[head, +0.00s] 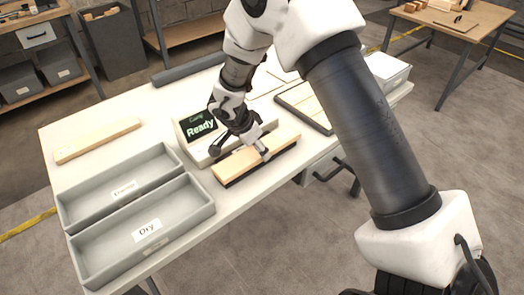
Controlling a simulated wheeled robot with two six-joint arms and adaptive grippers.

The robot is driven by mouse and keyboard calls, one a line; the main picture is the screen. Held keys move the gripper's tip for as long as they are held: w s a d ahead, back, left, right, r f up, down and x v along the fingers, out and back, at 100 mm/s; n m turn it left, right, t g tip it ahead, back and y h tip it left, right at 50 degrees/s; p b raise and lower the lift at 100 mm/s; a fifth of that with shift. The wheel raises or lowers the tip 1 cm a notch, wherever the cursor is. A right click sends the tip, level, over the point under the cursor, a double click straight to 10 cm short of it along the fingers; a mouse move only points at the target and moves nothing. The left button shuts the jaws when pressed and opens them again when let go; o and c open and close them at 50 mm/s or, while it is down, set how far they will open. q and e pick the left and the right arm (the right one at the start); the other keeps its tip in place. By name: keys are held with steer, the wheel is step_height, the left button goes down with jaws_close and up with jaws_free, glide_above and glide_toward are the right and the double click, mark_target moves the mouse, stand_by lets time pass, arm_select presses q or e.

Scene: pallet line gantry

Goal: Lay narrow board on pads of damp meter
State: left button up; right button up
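The damp meter (191,129) stands mid-table, its dark screen reading "Ready"; its pads are mostly hidden by my gripper. A pale wooden board (232,167) lies on a long dark base in front of the meter. Another pale board (97,139) lies flat at the table's left. I cannot tell for sure which is the narrow board. My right gripper (240,153) is just over the meter's front and the board on the dark base. Its fingers are spread, one by the meter and one at the board's top; contact is unclear. My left gripper is out of view.
Two grey trays stand at the front left: one labelled "Dry" (188,207), the other (72,205) with an unclear label. A dark-edged tray (325,129) with pale wood and a white box (388,73) are at the right. My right arm hides part of the table (62,128).

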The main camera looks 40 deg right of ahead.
steer(key=shift+a+r, duration=0.25)
steer(key=shift+a, duration=0.1)
steer(key=shift+f, duration=0.15)
steer(key=o, duration=1.3)
steer(key=shift+d+f, duration=0.1)
steer(key=shift+o, duration=0.5)
steer(key=shift+d, duration=0.1)
steer(key=shift+r, duration=0.3)
steer(key=p+v, duration=0.2)
steer(key=v, duration=1)
